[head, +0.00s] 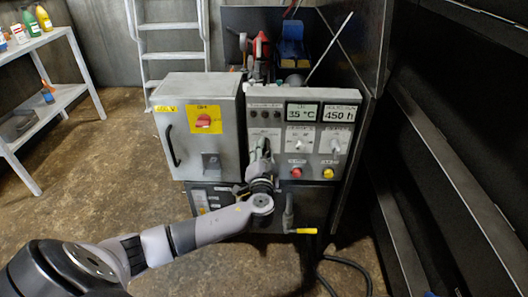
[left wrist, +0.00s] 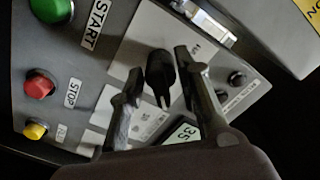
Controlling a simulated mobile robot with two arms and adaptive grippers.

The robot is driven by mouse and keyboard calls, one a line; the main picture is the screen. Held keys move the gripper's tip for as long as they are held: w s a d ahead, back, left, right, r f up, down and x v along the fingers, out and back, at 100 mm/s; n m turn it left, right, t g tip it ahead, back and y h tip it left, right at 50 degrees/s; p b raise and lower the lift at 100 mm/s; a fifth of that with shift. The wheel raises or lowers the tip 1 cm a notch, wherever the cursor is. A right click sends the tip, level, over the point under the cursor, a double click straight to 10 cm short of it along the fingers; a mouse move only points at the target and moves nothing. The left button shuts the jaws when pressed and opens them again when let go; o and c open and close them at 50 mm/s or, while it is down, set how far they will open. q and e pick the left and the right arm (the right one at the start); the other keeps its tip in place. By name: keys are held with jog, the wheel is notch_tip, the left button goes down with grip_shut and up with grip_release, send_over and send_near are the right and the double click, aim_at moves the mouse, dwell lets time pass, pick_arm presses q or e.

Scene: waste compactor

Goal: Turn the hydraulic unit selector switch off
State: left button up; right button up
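A black selector knob (left wrist: 160,74) sits on a light plate of the control panel (head: 305,160). In the left wrist view its narrow end points down in the picture. My left gripper (left wrist: 159,66) is open, with one finger on each side of the knob; I cannot tell whether either finger touches it. In the head view the left gripper (head: 262,148) is at the panel's left column and hides the knob there. The plate's lettering is too small to read. My right gripper is not in view.
The panel also has a green START button (left wrist: 50,4), a red STOP button (head: 296,172), a yellow button (head: 328,173) and other selectors (head: 333,141). A grey box with a red switch (head: 204,121) stands to the left. A yellow-ended lever (head: 303,231) is below.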

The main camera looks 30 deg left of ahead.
pick_arm(q)
jog(key=shift+c, duration=0.5)
grip_shut()
